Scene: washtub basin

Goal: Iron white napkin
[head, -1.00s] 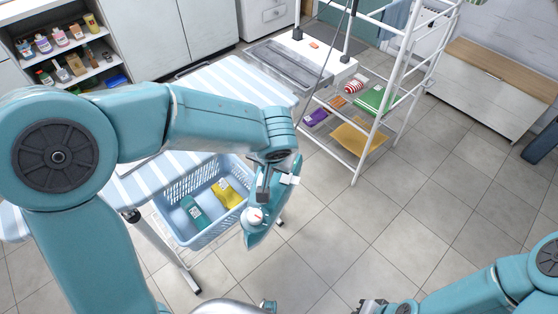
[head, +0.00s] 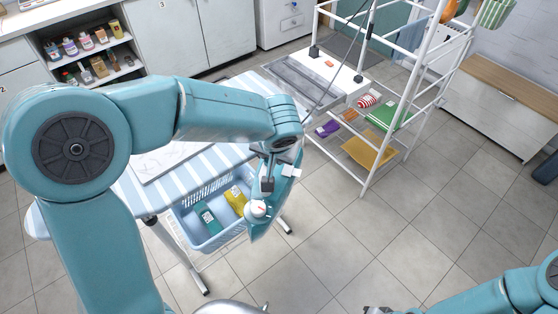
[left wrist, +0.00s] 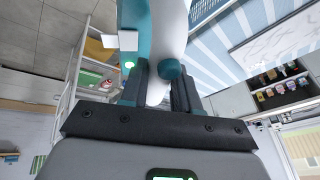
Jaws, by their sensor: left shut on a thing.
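My left gripper (head: 268,182) is shut on a teal and white iron (head: 262,212), held in the air with its nose down, in front of the ironing board's right part. The iron (left wrist: 157,45) also stands between the fingers (left wrist: 160,92) in the left wrist view. The white napkin (head: 165,160) lies flat on the blue-and-white striped ironing board (head: 225,155), partly hidden by my left arm. It shows with grey lines in the left wrist view (left wrist: 278,38). My right gripper (head: 378,309) is at the bottom edge, mostly cut off.
A blue basket (head: 208,236) with green and yellow packets sits below the board. A white rack (head: 385,150) with folded cloths stands to the right of the board. Cabinets and a shelf of bottles (head: 90,50) line the back. The tiled floor (head: 430,215) at the right is clear.

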